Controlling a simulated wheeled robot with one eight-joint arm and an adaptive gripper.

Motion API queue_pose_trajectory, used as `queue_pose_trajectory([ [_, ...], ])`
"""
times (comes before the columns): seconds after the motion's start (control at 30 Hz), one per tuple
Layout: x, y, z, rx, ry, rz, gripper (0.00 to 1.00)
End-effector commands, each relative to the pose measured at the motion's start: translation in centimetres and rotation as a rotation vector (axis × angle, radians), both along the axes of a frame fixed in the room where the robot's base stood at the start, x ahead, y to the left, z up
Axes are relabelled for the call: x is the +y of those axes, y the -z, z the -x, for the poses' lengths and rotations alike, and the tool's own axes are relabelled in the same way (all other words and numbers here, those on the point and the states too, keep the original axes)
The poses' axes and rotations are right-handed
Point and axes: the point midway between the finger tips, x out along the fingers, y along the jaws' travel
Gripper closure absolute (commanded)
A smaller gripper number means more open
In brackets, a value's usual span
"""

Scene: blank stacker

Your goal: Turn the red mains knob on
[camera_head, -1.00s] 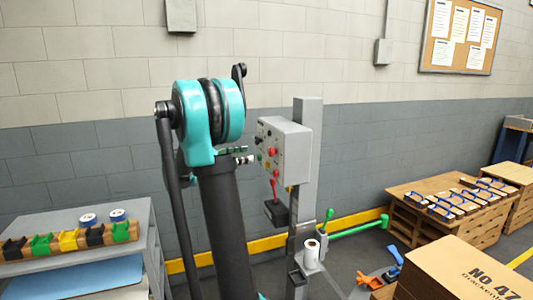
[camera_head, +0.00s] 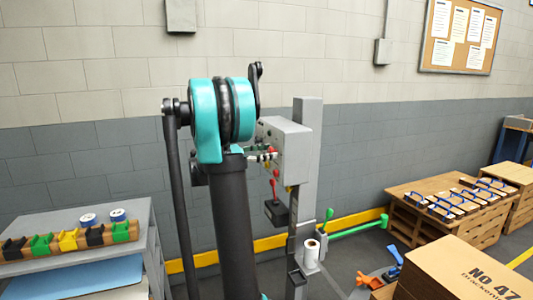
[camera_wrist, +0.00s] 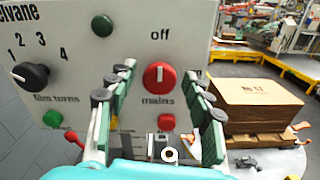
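The red mains knob (camera_wrist: 159,75) is on the grey control panel (camera_wrist: 85,18) in the wrist view, under the word "off" and above the word "mains". Its white pointer line stands upright, towards "off". My gripper (camera_wrist: 162,84) is open. Its green-padded fingers lie to the left and right of the knob, with gaps visible on both sides; I cannot tell how far the tips are from the panel. In the head view the grey control box (camera_head: 293,153) is on a column, and my arm hides part of its face.
A black selector knob (camera_wrist: 30,75), a green button (camera_wrist: 52,119) and a smaller red button (camera_wrist: 166,121) are near the mains knob. A red-handled lever (camera_head: 275,185) hangs below the box. Cartons (camera_wrist: 258,98) stand to the right.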

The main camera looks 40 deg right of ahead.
Motion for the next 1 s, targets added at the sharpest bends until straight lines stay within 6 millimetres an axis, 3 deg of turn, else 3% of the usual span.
queue_pose_trajectory([
  [0.03,0.01,0.0,0.0,0.0,0.0,0.0,0.59],
  [0.33,0.02,0.0,0.0,0.0,0.0,0.0,0.95],
  [0.67,0.02,0.0,0.01,-0.048,0.0,0.011,0.96],
  [1.0,0.05,0.03,0.08,-0.28,0.0,0.067,0.96],
])
